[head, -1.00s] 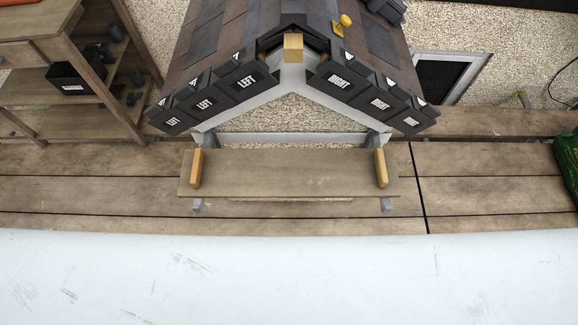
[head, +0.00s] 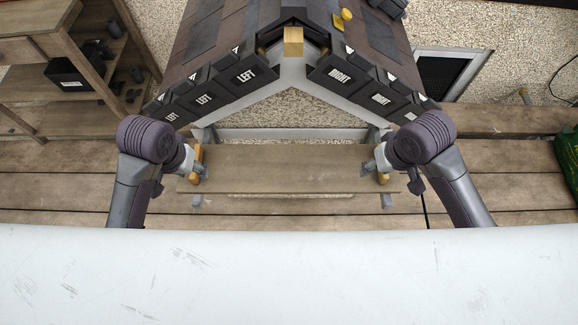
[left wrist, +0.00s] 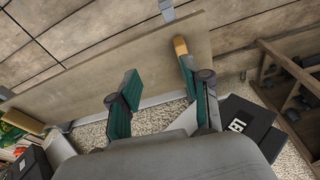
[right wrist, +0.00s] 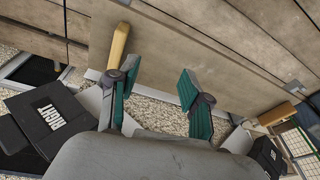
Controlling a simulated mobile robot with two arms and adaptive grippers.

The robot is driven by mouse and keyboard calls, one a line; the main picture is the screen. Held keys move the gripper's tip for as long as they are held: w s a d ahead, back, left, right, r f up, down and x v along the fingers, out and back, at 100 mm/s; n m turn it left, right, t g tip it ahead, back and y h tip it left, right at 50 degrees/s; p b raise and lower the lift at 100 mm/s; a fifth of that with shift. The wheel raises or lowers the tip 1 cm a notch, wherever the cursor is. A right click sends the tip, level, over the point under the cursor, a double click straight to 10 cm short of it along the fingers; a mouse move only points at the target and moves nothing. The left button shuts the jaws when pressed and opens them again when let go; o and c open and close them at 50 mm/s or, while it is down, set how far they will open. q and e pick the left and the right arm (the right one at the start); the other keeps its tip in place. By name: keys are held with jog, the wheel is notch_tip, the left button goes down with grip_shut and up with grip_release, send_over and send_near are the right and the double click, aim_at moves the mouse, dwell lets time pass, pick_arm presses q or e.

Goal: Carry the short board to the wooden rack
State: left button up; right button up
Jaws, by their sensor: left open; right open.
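The short board (head: 290,168) is a flat brown plank lying level on grey brackets below the gable. A wooden handle stands at each end, the left one (left wrist: 180,46) and the right one (right wrist: 119,45). My left gripper (left wrist: 157,73) is open at the board's left end, one finger close to that handle. My right gripper (right wrist: 158,75) is open at the right end, one finger close to its handle. Contact is unclear, and my wrists partly hide both ends in the head view. The wooden rack (head: 82,58), with shelves, stands at upper left.
The small tiled roof, with dark tiles marked LEFT (head: 240,75) and RIGHT (head: 340,76), rises just behind the board. A black bin (head: 67,77) sits on a rack shelf. Plank flooring (head: 60,190) lies clear at left. A green object (head: 568,160) is at far right.

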pick_arm(q)
jog(key=w+a+r+n, duration=0.1)
jog(key=w+a+r, duration=0.2)
jog(key=w+r, duration=0.1)
jog(key=shift+w+g, duration=0.4)
jog(key=shift+w, duration=0.4)
pick_arm(e)
jog(key=w+d+r+m+g+h, duration=0.1)
jog(key=w+d+r, duration=0.3)
jog(key=w+d, duration=0.1)
jog(key=shift+d+m, duration=0.2)
jog(key=shift+m, duration=0.2)
pick_arm(q)
jog(key=shift+r, duration=0.1)
pick_arm(e)
jog(key=shift+r, duration=0.1)
jog(key=shift+w, duration=0.1)
pick_arm(q)
jog(key=f, duration=0.4)
jog(key=w+f, duration=0.1)
jog(key=f, duration=0.8)
jog(key=shift+w+f, duration=0.35)
jog(key=shift+f, duration=0.05)
pick_arm(e)
jog(key=f, duration=0.4)
jog(key=w+f, duration=0.1)
jog(key=f, duration=0.8)
jog(key=shift+w+f, duration=0.35)
jog(key=shift+f, duration=0.05)
